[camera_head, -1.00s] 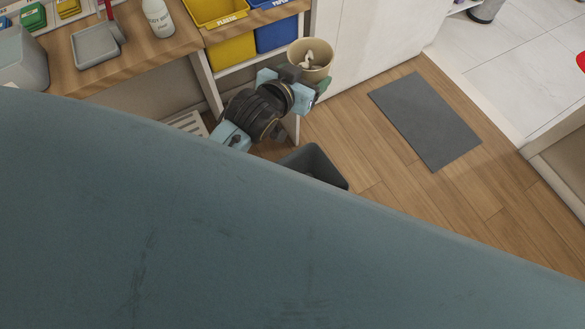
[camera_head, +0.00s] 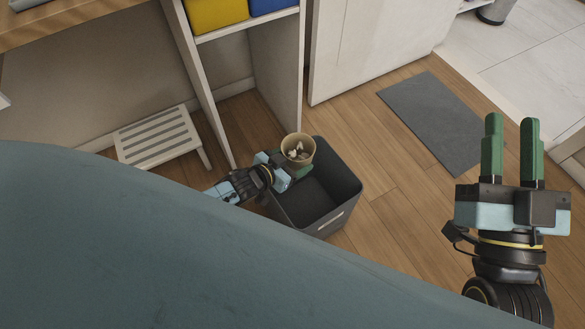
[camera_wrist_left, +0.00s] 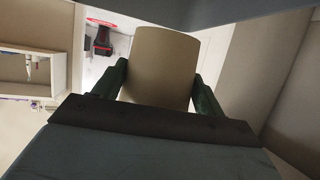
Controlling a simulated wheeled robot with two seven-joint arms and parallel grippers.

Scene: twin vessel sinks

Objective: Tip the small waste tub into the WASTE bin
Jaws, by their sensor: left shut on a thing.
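The small waste tub (camera_head: 298,143) is tan, with pale scraps inside, and looks upright in the head view. My left gripper (camera_head: 292,168) is shut on it and holds it over the back left part of the dark grey bin (camera_head: 350,196). The bin stands on the floor; its label is too small to read. In the left wrist view the tub (camera_wrist_left: 163,68) sits between the two green fingers of the left gripper (camera_wrist_left: 157,90). My right gripper (camera_head: 512,150) is raised at the right, its two green fingers apart and empty.
A slatted step stool (camera_head: 157,135) stands left of the bin. A shelf unit with a yellow box (camera_head: 215,12) and a blue box (camera_head: 268,5) is behind. A grey mat (camera_head: 435,118) lies to the right on the wood floor.

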